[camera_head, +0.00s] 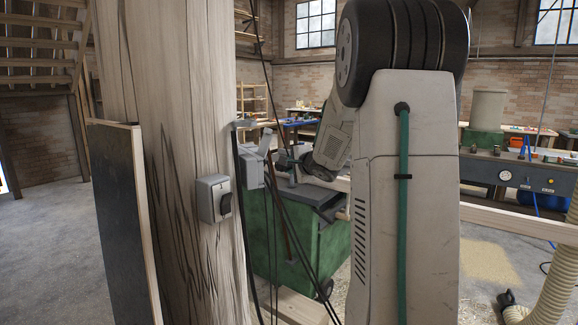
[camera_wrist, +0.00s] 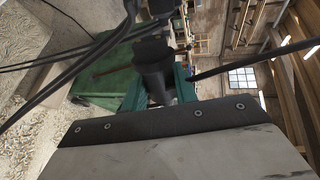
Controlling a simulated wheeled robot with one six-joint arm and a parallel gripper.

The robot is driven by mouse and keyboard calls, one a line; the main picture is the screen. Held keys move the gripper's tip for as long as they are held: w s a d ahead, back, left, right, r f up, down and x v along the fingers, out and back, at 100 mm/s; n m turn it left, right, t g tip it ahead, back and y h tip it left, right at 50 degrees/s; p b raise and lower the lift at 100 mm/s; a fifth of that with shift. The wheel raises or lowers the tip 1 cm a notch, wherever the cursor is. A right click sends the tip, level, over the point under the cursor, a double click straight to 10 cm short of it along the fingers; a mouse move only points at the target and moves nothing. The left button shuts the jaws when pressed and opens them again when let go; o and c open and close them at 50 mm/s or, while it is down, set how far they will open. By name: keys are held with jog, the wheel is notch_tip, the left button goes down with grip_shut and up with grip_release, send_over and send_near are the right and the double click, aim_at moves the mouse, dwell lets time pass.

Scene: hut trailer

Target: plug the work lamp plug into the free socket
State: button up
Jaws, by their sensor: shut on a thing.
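My gripper (camera_head: 286,161) is to the right of the wooden post, close to a grey socket box (camera_head: 251,171) with raised flaps on the post's right side. In the wrist view my gripper's green fingers (camera_wrist: 156,88) are shut on a black plug (camera_wrist: 152,66), whose far end points away from me toward the top. The plug is too small to make out in the head view. The contact faces of the box are hidden in the head view, and I cannot tell whether the plug touches it.
A grey switch box (camera_head: 213,198) is on the post's (camera_head: 165,120) front face. Black cables (camera_head: 262,215) hang beside the post and cross the wrist view. A green cabinet (camera_head: 285,245) stands behind. A dark panel (camera_head: 118,220) leans at the left.

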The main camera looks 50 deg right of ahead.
jog(key=shift+w+a, duration=0.2)
jog(key=shift+a, duration=0.55)
jog(key=shift+w+a, duration=0.25)
jog(key=shift+a, duration=0.55)
jog(key=shift+w+a, duration=0.2)
jog(key=shift+a, duration=0.55)
jog(key=shift+w+a, duration=0.2)
jog(key=shift+a, duration=0.5)
jog(key=shift+w+a, duration=0.2)
jog(key=shift+a, duration=0.45)
jog(key=o, duration=1.1)
jog(key=shift+a, duration=0.1)
jog(key=shift+c, duration=0.2)
send_near(277, 167)
jog(key=w+a, duration=0.2)
jog(key=w, duration=0.1)
jog(key=shift+a+f, duration=0.15)
jog(key=shift+f, duration=0.05)
